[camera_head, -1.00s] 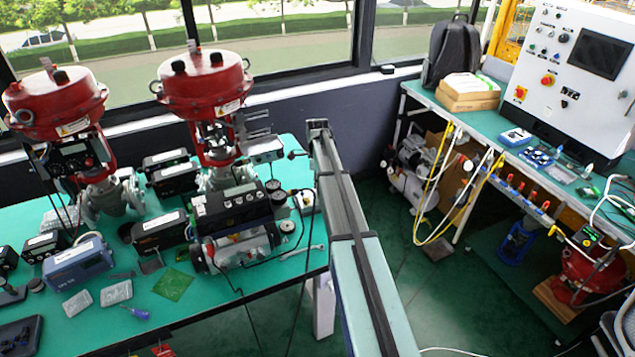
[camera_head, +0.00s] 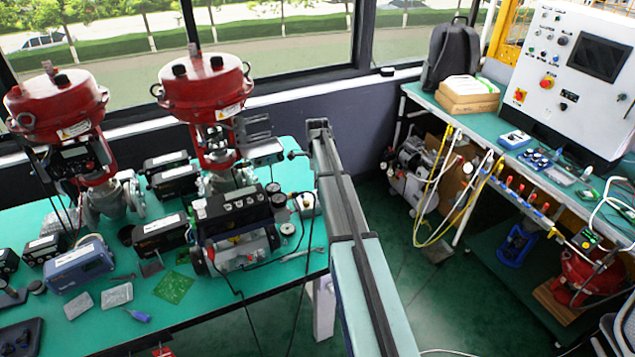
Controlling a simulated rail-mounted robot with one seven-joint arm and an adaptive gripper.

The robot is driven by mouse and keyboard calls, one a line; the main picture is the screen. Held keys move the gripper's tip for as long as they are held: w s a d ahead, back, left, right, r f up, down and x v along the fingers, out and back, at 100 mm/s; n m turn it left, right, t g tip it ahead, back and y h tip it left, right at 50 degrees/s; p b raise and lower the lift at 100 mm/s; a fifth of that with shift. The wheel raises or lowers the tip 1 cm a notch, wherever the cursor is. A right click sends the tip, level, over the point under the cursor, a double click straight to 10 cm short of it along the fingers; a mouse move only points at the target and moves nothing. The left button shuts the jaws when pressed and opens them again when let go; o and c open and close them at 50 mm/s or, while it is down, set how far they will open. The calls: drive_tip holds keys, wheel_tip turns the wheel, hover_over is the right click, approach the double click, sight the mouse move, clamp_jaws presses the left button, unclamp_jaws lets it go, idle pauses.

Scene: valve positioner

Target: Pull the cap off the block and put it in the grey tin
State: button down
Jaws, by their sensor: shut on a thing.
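My gripper is not in this view, so what it holds cannot be seen. I cannot pick out the cap or its block for certain among the small parts on the green bench (camera_head: 215,310). Two flat grey pieces (camera_head: 117,295) lie on the bench at the lower left, but I cannot tell whether either is the grey tin. A black positioner unit (camera_head: 235,212) with a silver lower body stands near the bench's right end, with round gauges beside it.
Two red-topped valves (camera_head: 205,85) stand at the back of the bench. A blue box (camera_head: 78,267) and a green circuit board (camera_head: 174,287) lie in front. A long grey beam (camera_head: 345,220) crosses the middle. A white control panel (camera_head: 575,75) stands on the right bench.

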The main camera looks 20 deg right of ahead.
drive_tip(key=shift+r, duration=0.1)
drive_tip(key=shift+r+p, duration=1)
drive_tip(key=shift+r, duration=0.95)
